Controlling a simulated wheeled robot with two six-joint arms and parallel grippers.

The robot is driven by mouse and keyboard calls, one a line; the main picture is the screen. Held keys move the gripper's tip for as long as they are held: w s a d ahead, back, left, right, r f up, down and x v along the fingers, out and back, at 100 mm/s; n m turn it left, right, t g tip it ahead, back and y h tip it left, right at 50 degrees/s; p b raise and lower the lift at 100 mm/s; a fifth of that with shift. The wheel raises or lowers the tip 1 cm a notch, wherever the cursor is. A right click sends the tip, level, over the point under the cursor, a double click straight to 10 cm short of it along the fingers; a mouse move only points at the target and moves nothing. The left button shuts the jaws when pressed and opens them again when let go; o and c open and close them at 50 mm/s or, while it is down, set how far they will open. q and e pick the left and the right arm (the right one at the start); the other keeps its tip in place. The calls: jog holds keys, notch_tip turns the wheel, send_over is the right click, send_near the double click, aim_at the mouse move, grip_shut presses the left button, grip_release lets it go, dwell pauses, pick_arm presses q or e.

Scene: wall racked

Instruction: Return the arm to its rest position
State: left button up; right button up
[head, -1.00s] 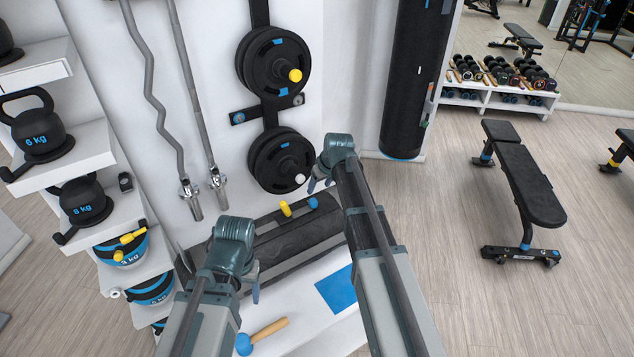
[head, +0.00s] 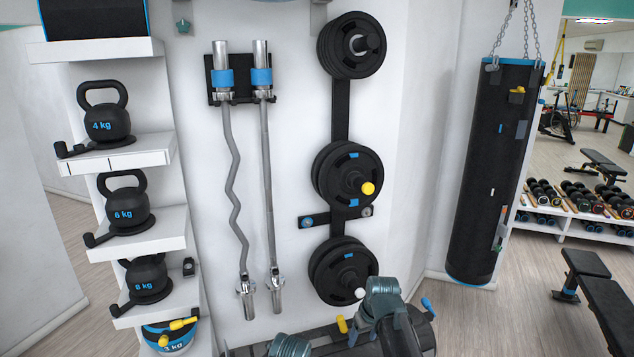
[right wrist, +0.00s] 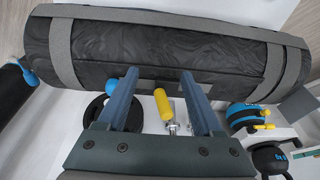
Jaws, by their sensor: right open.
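My right arm comes up from the bottom of the head view, and its gripper (head: 356,330) hangs in front of the wall rack's foot. In the right wrist view this gripper (right wrist: 159,80) is open, with its two blue-grey fingers apart. A yellow handle (right wrist: 162,104) shows between the fingers in the picture, and nothing is gripped. Only a teal joint of my left arm (head: 290,346) shows at the bottom edge of the head view. My left gripper is out of view.
A plate rack (head: 340,110) and two hanging bars (head: 268,190) are on the wall. Kettlebells (head: 125,208) stand on shelves at left. A punching bag (head: 487,170) hangs at right. A long black bag (right wrist: 160,50) lies close beyond my right fingers.

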pick_arm(q)
notch_tip(320, 180, down, 13)
jog(key=b, duration=1)
pick_arm(e)
jog(key=s+a+f+g+h, duration=0.1)
jog(key=s+a+f, duration=0.1)
jog(key=s+f, duration=0.2)
jog(key=s+a+f+g, duration=0.1)
jog(key=s+a+f, duration=0.2)
jog(key=s, duration=0.7)
jog(key=s+a+f+g+h, duration=0.1)
jog(key=s+a+f, duration=0.2)
jog(key=s+f, duration=0.3)
jog(key=shift+s+a+f+h, duration=0.25)
jog(key=shift+s+f+h, duration=0.05)
jog(key=shift+s, duration=0.7)
pick_arm(q)
jog(key=shift+d, duration=0.1)
pick_arm(e)
jog(key=shift+d, duration=0.1)
